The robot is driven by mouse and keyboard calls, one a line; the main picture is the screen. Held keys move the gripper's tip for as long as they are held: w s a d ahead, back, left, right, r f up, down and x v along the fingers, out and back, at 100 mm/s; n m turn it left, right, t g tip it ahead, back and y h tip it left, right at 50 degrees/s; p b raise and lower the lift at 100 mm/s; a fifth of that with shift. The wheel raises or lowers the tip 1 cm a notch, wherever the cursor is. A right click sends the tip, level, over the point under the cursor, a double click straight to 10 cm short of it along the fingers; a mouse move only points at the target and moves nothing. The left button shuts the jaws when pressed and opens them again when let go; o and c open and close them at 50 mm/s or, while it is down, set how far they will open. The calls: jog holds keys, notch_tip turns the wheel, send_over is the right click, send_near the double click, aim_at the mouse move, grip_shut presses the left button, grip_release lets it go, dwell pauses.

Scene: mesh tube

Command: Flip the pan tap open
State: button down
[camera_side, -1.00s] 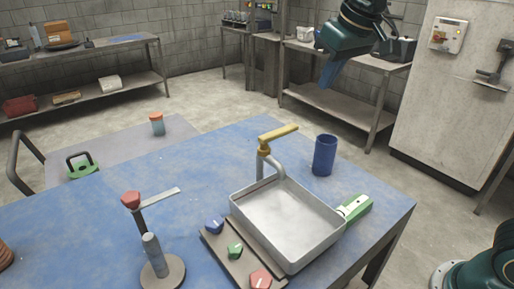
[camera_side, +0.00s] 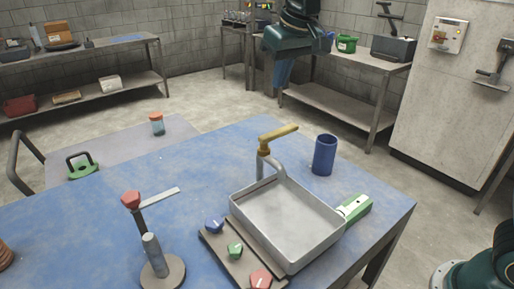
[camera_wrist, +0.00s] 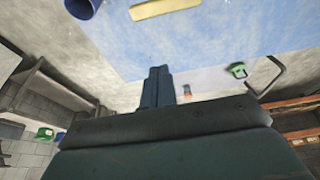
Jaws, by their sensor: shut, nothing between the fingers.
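The pan tap (camera_side: 264,160) is a grey curved pipe at the back left corner of a grey square pan (camera_side: 290,218). A yellow lever handle (camera_side: 279,138) sits on top of the tap, pointing right and slightly up in the side view. In the wrist view the yellow handle (camera_wrist: 164,8) shows at the top edge. My gripper (camera_side: 276,86) hangs above and behind the tap, clear of it, with blue fingers pointing down. In the wrist view my gripper fingers (camera_wrist: 161,85) are together with nothing between them.
A blue cup (camera_side: 324,155) stands right of the tap. A green-handled part (camera_side: 356,207) lies by the pan's right side. Blue, green and red knobs (camera_side: 235,250) sit on a strip in front. A red-topped post (camera_side: 131,200) stands left. The blue table behind the tap is clear.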

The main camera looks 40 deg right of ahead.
aim_at(279, 136)
jog(key=shift+f, duration=0.1)
notch_tip(279, 136, down, 9)
jog(key=shift+s, duration=0.35)
dwell(0.9)
